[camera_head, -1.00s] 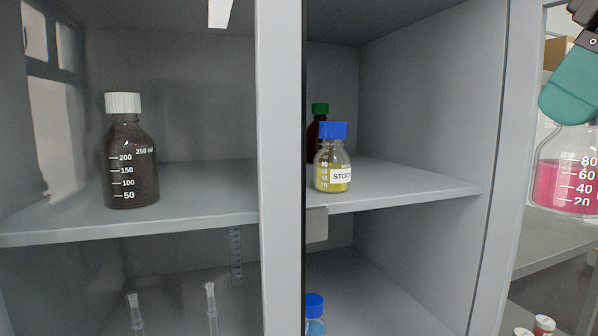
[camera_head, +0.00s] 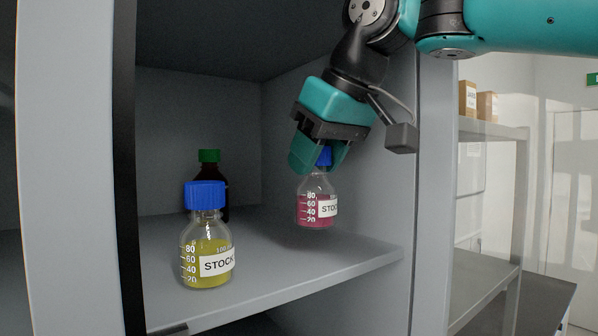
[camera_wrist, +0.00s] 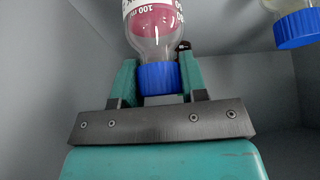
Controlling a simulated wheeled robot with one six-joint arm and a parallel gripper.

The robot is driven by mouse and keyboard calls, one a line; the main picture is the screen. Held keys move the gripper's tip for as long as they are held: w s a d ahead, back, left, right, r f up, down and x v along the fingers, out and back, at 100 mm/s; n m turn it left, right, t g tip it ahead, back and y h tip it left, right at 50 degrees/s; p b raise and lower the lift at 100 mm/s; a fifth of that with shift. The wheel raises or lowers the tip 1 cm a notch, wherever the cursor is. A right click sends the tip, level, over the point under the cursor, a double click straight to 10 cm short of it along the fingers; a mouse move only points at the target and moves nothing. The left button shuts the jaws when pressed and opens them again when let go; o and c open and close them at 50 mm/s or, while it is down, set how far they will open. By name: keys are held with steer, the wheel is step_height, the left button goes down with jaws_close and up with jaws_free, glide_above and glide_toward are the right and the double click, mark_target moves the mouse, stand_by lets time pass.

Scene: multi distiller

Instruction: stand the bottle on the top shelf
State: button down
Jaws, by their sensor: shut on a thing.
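The bottle is over the right part of the shelf (camera_head: 340,262). I cannot tell whether its base touches the shelf or hangs just above it.
A yellow-liquid bottle with a blue cap (camera_head: 207,245) stands at the shelf's front left. A dark bottle with a green cap (camera_head: 209,178) stands behind it. The cabinet's right wall (camera_head: 385,200) is close to my gripper. The shelf between the bottles is clear.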

mark_target(301, 184)
steer(key=shift+w+a+r, duration=0.15)
steer(key=shift+w+a, duration=0.4)
steer(key=shift+w, duration=0.1)
steer(key=shift+w+a+f+p, duration=0.15)
steer(key=shift+f+p, duration=0.15)
steer(key=shift+f, duration=0.3)
steer(key=shift+w+a+f+p, duration=0.1)
steer(key=shift+f+p, duration=0.15)
steer(key=shift+f, duration=0.4)
steer(key=shift+w+a+f+p, duration=0.15)
steer(key=shift+f+p, duration=0.15)
steer(key=shift+f, duration=0.3)
steer(key=shift+f, duration=0.2)
steer(key=c, duration=0.7)
jaws_free()
steer(key=shift+o, duration=0.2)
